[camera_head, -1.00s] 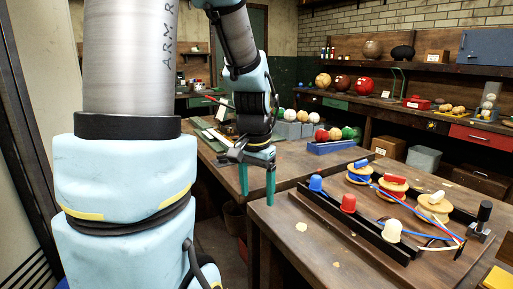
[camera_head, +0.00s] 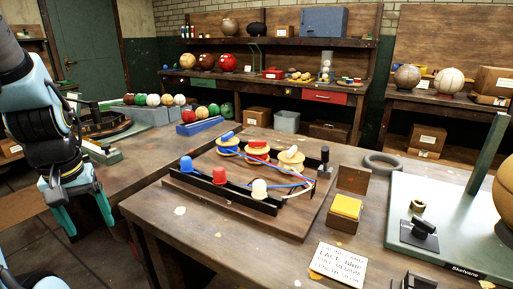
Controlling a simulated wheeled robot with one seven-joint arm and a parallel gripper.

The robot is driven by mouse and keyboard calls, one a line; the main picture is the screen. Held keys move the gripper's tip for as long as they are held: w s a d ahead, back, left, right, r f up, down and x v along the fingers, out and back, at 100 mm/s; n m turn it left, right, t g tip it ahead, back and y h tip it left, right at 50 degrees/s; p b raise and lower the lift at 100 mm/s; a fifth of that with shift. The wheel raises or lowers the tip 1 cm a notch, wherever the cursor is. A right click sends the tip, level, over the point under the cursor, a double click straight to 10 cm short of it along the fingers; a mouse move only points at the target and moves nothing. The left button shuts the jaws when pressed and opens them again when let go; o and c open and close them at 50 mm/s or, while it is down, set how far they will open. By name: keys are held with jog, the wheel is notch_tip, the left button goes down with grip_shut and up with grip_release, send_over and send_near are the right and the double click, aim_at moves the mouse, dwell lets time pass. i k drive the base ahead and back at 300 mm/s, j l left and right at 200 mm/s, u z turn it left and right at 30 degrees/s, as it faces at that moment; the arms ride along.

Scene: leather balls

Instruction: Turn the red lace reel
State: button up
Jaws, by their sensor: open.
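The red lace reel (camera_head: 258,147) is a tan disc with a red top. It sits in the middle of a back row, between a blue-topped reel (camera_head: 229,143) and a white-topped reel (camera_head: 290,156), on a wooden board with black rails (camera_head: 222,197). Blue, red and white knobs stand along the front rail, the red knob (camera_head: 219,176) in the middle. Coloured laces cross the board to the right. My gripper (camera_head: 90,228), with teal fingers, is open and empty at the left, beyond the bench's left edge and well apart from the reels.
A black clamp post (camera_head: 324,163) stands at the board's right end. A yellow block in a box (camera_head: 345,210), a printed card (camera_head: 338,265) and a green base plate (camera_head: 450,225) lie to the right. A blue tray of balls (camera_head: 200,125) is behind. Bare bench lies in front.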

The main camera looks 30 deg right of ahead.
aim_at(260, 149)
jog(key=z, duration=1.05)
